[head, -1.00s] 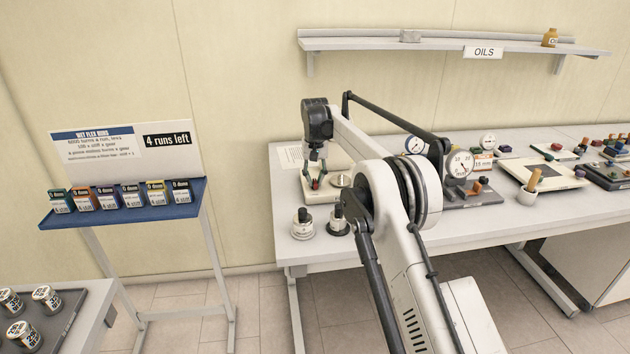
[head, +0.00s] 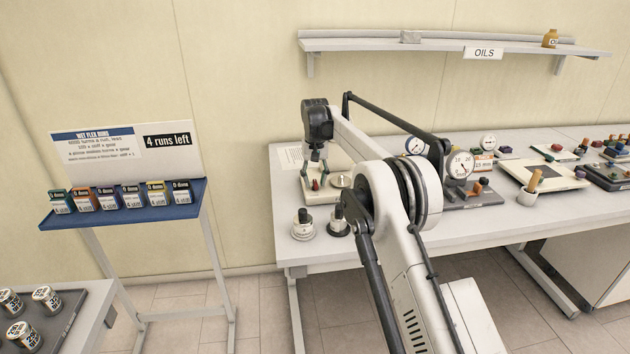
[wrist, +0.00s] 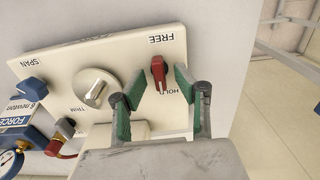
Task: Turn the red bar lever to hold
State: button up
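The red bar lever (wrist: 158,73) stands on a cream panel (wrist: 146,52) in the wrist view, with FREE printed above it and HOLD beside its lower right. The lever lies roughly up and down in that picture. My gripper (wrist: 157,80) is open, its green-lined fingers apart on either side of the lever, with gaps showing. In the head view my gripper (head: 314,171) points down just over the small red lever (head: 314,184) on the cream unit. Whether the fingertips are level with the lever or above it is hard to tell.
A silver TRIM knob (wrist: 95,88) and a blue SPAN knob (wrist: 33,88) share the panel. Gauges (head: 459,165) stand to the right.

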notch_tip(320, 180, up, 12)
dwell(0.6)
notch_tip(320, 180, up, 8)
jog(key=t, duration=0.1)
send_over(315, 181)
jog(key=s+d, duration=0.3)
jog(key=d, duration=0.2)
jog(key=s+d+r+m+t, duration=0.1)
jog(key=s+d+r+t, duration=0.1)
jog(key=s+d+r, duration=0.9)
jog(key=s+d+f+t, duration=0.1)
jog(key=s+d, duration=0.1)
jog(key=s, duration=0.6)
jog(key=s+d+f+t, duration=0.1)
jog(key=s+d, duration=0.2)
jog(key=s, duration=0.6)
jog(key=s+d+f+m+t, duration=0.1)
jog(key=s+d+f, duration=0.1)
jog(key=s+f, duration=0.5)
jog(key=s+d+f+t, duration=0.1)
jog(key=s+d+f, duration=0.2)
jog(key=s+f, duration=0.5)
jog(key=s, duration=0.8)
jog(key=shift+s+d+f+m, duration=0.2)
jog(key=shift+s+m, duration=0.1)
jog(key=shift+m, duration=0.1)
